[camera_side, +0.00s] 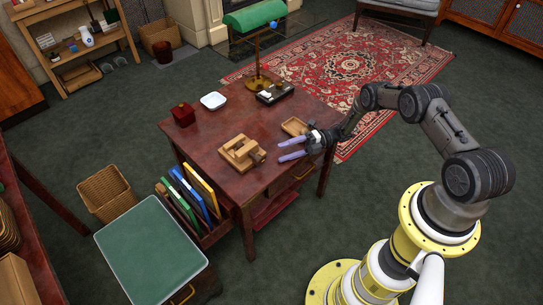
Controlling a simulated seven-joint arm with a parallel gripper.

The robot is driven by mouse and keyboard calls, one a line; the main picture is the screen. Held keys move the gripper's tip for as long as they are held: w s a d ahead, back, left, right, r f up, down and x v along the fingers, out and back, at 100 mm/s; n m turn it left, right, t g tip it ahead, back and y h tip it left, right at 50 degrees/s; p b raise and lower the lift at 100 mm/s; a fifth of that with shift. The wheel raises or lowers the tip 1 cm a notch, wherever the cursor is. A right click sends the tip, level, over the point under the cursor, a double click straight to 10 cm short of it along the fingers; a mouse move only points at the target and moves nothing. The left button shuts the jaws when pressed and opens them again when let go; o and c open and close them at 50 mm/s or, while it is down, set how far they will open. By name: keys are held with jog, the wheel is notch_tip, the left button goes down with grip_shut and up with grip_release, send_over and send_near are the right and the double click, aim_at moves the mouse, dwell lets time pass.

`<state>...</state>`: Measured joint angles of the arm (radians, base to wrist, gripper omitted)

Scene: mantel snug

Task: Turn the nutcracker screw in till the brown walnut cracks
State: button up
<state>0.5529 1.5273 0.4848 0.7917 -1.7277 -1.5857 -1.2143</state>
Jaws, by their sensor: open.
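The wooden nutcracker (240,150) stands on the red-brown desk (215,125), near its front left part. It is a light wood block on a flat base, with a rounded piece at its right front side that may be the screw's end. I cannot make out the brown walnut at this size. My gripper (281,151) is open, its two pale lavender fingers pointing left at the nutcracker from the right. The fingers look empty, and a small gap shows between their tips and the nutcracker.
A small wooden tray (293,126) lies just behind my gripper. A green-shaded lamp (256,50), a dark organiser (275,93), a white dish (213,101) and a dark red box (183,115) stand farther back. Files (195,190) stand beside the desk.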

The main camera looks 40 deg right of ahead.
jog(key=v, duration=0.5)
jog(key=shift+s+d, duration=0.1)
